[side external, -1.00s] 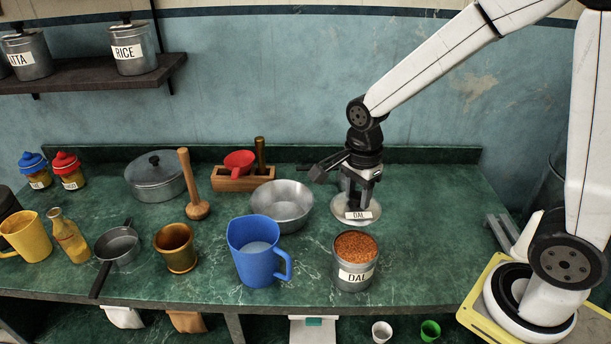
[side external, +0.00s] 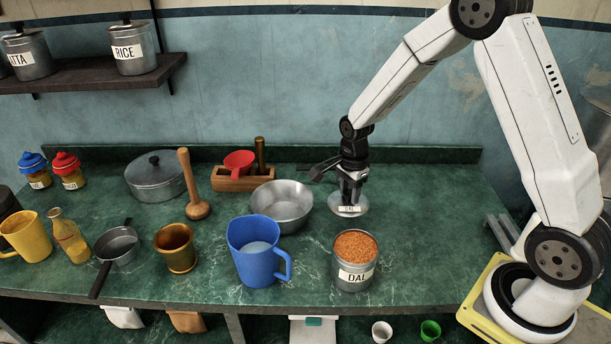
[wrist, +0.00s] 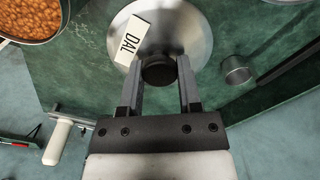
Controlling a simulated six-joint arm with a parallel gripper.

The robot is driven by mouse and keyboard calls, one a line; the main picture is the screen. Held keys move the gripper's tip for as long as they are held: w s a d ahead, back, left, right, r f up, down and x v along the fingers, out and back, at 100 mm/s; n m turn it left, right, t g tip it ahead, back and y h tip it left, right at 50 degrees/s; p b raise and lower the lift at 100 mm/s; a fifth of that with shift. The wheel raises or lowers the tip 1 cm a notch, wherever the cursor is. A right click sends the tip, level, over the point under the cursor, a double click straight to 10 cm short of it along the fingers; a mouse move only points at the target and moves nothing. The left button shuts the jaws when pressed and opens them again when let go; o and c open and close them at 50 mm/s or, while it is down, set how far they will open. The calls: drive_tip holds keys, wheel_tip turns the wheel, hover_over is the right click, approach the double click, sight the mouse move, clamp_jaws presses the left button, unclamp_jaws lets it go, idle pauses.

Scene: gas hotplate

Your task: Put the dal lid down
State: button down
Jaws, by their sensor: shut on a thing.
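The dal lid (side external: 347,211) is a round metal disc with a dark knob and a white DAL label. My gripper (side external: 350,200) is shut on its knob, and the lid is level, behind the dal canister. I cannot tell whether it touches the counter. In the wrist view the lid (wrist: 185,25) is at the top centre, with its knob between the fingers of my gripper (wrist: 160,72). The open dal canister (side external: 355,275), full of orange-brown dal, stands at the front of the counter; its rim also shows at the wrist view's top left (wrist: 50,38).
A steel bowl (side external: 283,213) stands left of the lid, and a blue jug (side external: 256,262) stands left of the canister. A wooden holder (side external: 240,182) with a red funnel is at the back. The green counter (side external: 430,200) is clear right of the lid.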

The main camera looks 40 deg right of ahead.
drive_tip(key=shift+f, duration=5)
drive_tip(key=shift+f, duration=0.15)
drive_tip(key=shift+c, duration=1.4)
unclamp_jaws()
drive_tip(key=shift+r, duration=6.2)
